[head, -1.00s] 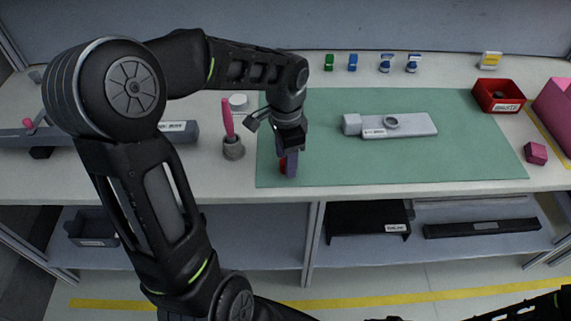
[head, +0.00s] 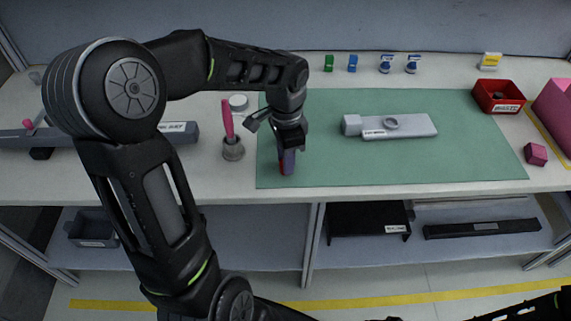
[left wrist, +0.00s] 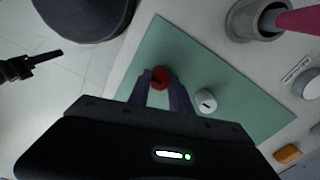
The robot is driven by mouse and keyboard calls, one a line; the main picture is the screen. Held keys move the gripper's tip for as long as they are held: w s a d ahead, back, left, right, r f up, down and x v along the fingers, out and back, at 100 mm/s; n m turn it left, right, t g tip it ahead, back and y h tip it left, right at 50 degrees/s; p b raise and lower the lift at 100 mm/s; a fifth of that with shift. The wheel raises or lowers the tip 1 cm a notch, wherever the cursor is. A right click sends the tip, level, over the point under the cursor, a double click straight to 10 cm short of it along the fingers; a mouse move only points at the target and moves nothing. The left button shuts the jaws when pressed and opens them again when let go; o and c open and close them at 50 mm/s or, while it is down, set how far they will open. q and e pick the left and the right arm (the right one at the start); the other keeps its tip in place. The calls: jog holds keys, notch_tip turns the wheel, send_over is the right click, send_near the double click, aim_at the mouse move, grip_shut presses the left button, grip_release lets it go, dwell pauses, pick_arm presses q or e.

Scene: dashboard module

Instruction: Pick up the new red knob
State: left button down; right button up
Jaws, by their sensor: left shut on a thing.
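My left gripper (head: 287,165) points down over the left part of the green mat (head: 450,165). It is shut on the red knob (left wrist: 160,77), which shows between the two fingers in the left wrist view. In the head view only a red sliver of the knob (head: 281,167) shows beside the fingers. I cannot tell how far it is above the mat. A white knob (left wrist: 206,100) with a dark mark sits on the mat close to the fingers in the left wrist view. A dark part at that view's left edge may be my right gripper (left wrist: 30,65); its jaws are unclear.
A light grey module (head: 415,127) with a ring on top lies mid-mat. A grey cup (head: 233,150) with a pink-handled tool stands left of the mat.

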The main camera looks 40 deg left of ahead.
pick_arm(q)
jog(key=shift+r, duration=0.1)
notch_tip(320, 180, up, 10)
dwell(0.4)
dwell(0.5)
